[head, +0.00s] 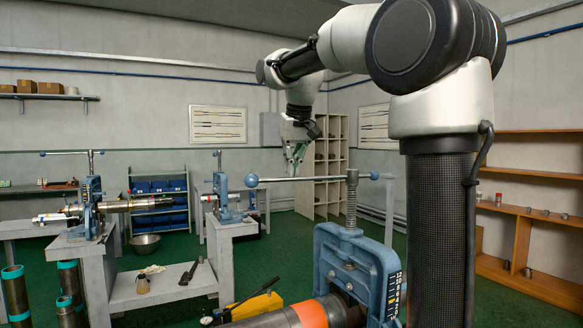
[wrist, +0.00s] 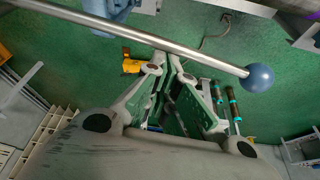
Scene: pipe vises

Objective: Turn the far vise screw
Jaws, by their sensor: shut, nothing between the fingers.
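Three blue pipe vises show in the head view. The near one (head: 335,258) has an upright screw (head: 352,205) and a long steel crossbar (head: 300,180) with ball ends. A smaller vise (head: 229,205) stands behind it, and another vise (head: 92,215) is at left. Both have crossbars on top. My gripper (head: 294,160) hangs in the air, in the picture just above the near vise's crossbar. In the wrist view, my gripper's fingertips (wrist: 167,58) meet beside a steel bar (wrist: 150,40) with a blue ball (wrist: 258,77). Contact cannot be told. The gripper is shut and empty.
An orange-banded pipe (head: 310,314) lies in the near vise. A yellow tool (head: 257,306) lies on the green floor. A low grey bench (head: 163,293) carries small tools. Teal-rimmed pipes (head: 13,290) stand at left. Wooden shelves (head: 530,220) stand at right.

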